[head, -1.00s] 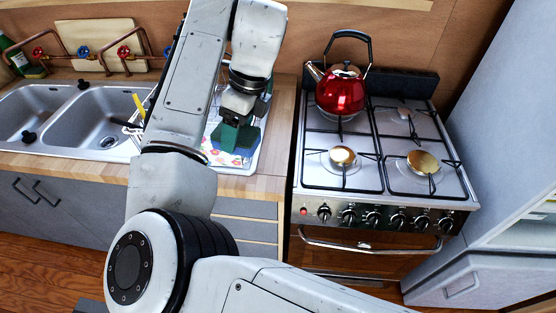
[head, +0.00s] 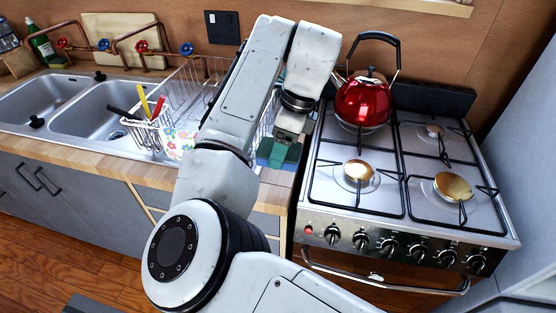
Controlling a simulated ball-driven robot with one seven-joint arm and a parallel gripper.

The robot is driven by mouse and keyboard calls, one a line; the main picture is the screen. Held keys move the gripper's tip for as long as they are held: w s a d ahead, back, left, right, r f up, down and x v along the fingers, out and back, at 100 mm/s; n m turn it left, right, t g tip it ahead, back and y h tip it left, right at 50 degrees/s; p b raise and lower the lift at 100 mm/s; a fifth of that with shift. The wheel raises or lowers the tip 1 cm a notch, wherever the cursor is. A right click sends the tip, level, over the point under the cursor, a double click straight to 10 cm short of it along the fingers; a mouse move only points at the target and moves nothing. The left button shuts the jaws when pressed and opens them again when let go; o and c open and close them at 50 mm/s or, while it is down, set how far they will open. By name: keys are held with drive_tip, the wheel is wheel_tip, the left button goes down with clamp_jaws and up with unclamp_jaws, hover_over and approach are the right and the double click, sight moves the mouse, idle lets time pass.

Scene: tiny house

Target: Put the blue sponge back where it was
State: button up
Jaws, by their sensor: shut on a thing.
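My gripper (head: 285,140) is shut on the blue sponge (head: 276,163), which shows as a blue and dark teal block under the wrist. The sponge is over the right end of the wooden counter, close to the stove's left edge. I cannot tell whether it touches the counter or hangs just above it. My fingertips are partly hidden by the wrist and the sponge.
A wire dish rack (head: 190,90) stands left of my arm, partly hidden, with a cutlery basket (head: 148,130). The double sink (head: 95,105) is farther left. The stove (head: 400,190) with a red kettle (head: 362,102) is on the right.

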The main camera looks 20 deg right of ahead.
drive_tip(key=w+f, duration=0.3)
drive_tip(key=f, duration=0.1)
drive_tip(key=shift+w+d, duration=0.15)
drive_tip(key=shift+d, duration=0.2)
drive_tip(key=shift+d+p+x, duration=0.2)
drive_tip(key=shift+p+x, duration=0.05)
drive_tip(key=shift+x, duration=0.6)
drive_tip(key=shift+d+p+x, duration=0.2)
drive_tip(key=shift+x, duration=0.65)
drive_tip(key=shift+f, duration=0.35)
drive_tip(key=o, duration=1)
drive_tip(key=w+v, duration=0.1)
drive_tip(key=v, duration=1.1)
drive_tip(key=shift+s+r+b, duration=0.3)
drive_tip(key=shift+s+b, duration=0.15)
drive_tip(key=shift+s, duration=0.05)
drive_tip(key=shift+c, duration=0.3)
